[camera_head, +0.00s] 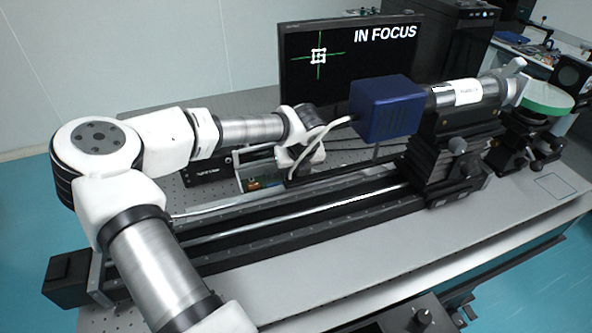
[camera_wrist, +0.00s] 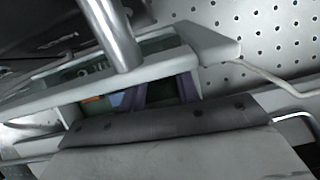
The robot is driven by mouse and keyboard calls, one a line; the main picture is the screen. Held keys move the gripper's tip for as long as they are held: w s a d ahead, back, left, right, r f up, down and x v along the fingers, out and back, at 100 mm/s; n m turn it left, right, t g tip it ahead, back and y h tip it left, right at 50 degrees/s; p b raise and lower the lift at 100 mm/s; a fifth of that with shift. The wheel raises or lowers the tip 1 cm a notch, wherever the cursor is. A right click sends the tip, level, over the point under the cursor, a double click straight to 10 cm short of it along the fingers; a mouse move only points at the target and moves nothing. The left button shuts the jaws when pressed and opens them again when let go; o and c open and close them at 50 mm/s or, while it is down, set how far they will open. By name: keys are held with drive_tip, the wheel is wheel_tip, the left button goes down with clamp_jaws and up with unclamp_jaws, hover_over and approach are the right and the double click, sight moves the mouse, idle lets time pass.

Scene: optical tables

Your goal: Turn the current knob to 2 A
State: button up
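I cannot make out the current knob or its scale in either view. A black box with small white lettering (camera_head: 207,171) stands on the table behind the rail, left of my gripper; I cannot tell whether it carries the knob. My gripper (camera_head: 290,168) is at the end of my arm, low behind the rail and left of the blue box; its fingertips are not clear. In the wrist view a slanted metal rod (camera_wrist: 112,32) crosses in front of a grey-framed unit (camera_wrist: 165,62) with green and orange parts inside. Whether my gripper touches anything is hidden.
The blue box (camera_head: 386,108) and a silver lens tube (camera_head: 468,93) stand at right. A monitor (camera_head: 345,62) behind reads "IN FOCUS". A white cable (camera_head: 322,134) hangs near my gripper.

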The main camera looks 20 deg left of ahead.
clamp_jaws()
drive_tip(key=shift+a+f+m+b, duration=0.1)
drive_tip(key=shift+f+m+b, duration=0.3)
drive_tip(key=shift+b, duration=0.7)
drive_tip(key=shift+r+m+t+h+b, duration=0.2)
drive_tip(key=shift+m+t+h+b, duration=0.15)
drive_tip(key=shift+m+b, duration=0.4)
drive_tip(key=shift+r+m, duration=0.2)
drive_tip(key=shift+m, duration=0.15)
unclamp_jaws()
drive_tip(key=shift+r, duration=0.1)
